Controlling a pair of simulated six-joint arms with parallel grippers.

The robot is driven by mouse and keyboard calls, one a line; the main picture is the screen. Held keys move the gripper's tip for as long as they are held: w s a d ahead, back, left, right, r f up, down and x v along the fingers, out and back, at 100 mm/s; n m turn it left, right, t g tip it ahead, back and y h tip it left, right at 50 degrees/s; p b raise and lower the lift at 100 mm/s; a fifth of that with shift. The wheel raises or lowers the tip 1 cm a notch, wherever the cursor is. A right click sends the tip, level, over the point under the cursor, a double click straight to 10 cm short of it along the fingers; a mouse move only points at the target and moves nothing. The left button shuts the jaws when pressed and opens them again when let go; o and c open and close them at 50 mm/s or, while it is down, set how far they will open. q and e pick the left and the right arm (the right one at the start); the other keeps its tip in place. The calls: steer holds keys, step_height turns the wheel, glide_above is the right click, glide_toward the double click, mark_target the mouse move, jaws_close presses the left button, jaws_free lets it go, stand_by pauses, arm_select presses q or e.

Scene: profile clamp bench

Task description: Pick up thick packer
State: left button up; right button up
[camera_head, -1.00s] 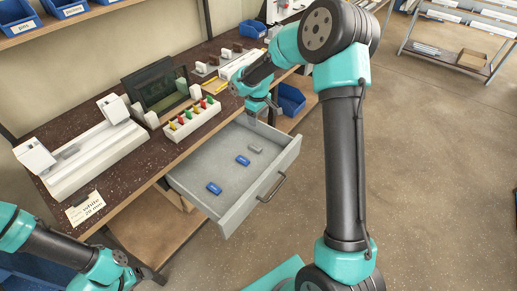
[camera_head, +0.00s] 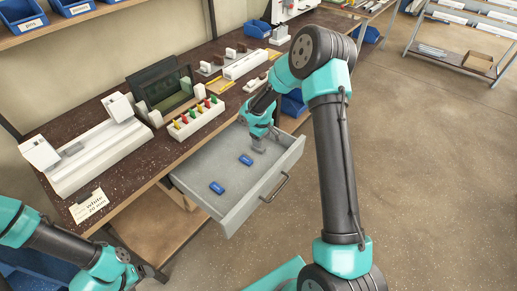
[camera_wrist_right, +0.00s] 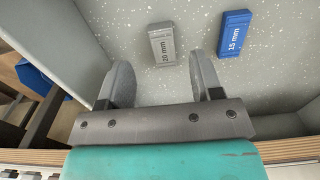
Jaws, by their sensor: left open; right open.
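A grey block marked 20 mm (camera_wrist_right: 162,43) lies on the floor of the open drawer (camera_head: 237,213). A blue block marked 15 mm (camera_wrist_right: 234,33) lies to its right in the right wrist view. A second blue block (camera_head: 217,188) lies nearer the drawer's left side in the head view. My right gripper (camera_head: 258,145) is open and points down into the drawer. In the right wrist view its fingers (camera_wrist_right: 163,78) are apart, with the grey block just beyond the tips. In the head view the gripper largely hides this block. My left gripper (camera_head: 138,272) is low at the left, open, away from the drawer.
The drawer walls surround the blocks; a handle (camera_head: 275,188) is at the front. On the bench are a white clamp fixture (camera_head: 88,152), a rack with coloured pieces (camera_head: 196,119) and a card reading white 20 mm (camera_head: 89,206). A blue bin (camera_head: 293,103) is behind the drawer.

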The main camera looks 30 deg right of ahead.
steer(key=shift+w+a+f, duration=0.1)
steer(key=shift+a+f, duration=0.05)
steer(key=shift+f, duration=2.45)
steer(key=c, duration=1)
steer(key=shift+r, duration=0.15)
step_height(320, 180, up, 10)
